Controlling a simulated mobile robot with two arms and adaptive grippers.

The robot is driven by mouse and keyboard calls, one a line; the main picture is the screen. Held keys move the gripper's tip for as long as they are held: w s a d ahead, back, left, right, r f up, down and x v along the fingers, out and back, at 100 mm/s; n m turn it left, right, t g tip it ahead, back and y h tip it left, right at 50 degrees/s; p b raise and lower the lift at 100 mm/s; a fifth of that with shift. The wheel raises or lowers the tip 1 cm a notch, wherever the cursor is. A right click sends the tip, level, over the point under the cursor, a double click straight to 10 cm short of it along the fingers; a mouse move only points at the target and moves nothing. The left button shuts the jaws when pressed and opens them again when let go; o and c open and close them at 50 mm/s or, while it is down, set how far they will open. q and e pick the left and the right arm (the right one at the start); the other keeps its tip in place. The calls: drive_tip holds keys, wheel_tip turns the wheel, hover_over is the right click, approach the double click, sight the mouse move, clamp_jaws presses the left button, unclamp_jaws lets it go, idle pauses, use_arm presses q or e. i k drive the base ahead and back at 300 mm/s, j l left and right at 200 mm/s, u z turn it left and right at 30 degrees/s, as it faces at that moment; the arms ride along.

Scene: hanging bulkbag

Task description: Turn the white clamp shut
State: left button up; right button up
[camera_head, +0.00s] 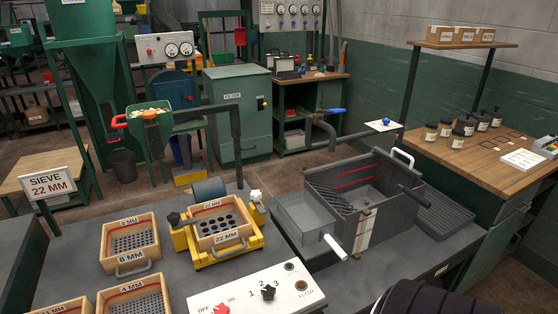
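The white clamp (255,196) is a small white knob on a yellow post at the right rear corner of the yellow sieve shaker (206,258). It stands beside the wooden sieve labelled 22 MM (232,237); I cannot tell whether it reaches over the sieve's rim. A black clamp knob (174,218) is on the shaker's left side, near the sieve's left rear corner. Neither of my grippers is in view.
Sieves labelled 8 MM (130,243) and 4 MM (135,298) lie to the left. A grey metal box (318,215) stands right. A dark ribbed shape (440,300) fills the lower right corner.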

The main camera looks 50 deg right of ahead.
sight(256, 194)
drive_tip(key=z, duration=1.45)
drive_tip(key=j+z, duration=0.1)
drive_tip(key=z, duration=0.25)
drive_tip(key=k+j+z, duration=0.1)
drive_tip(key=z, duration=0.25)
drive_tip(key=k+j+z, duration=0.1)
drive_tip(key=z, duration=0.2)
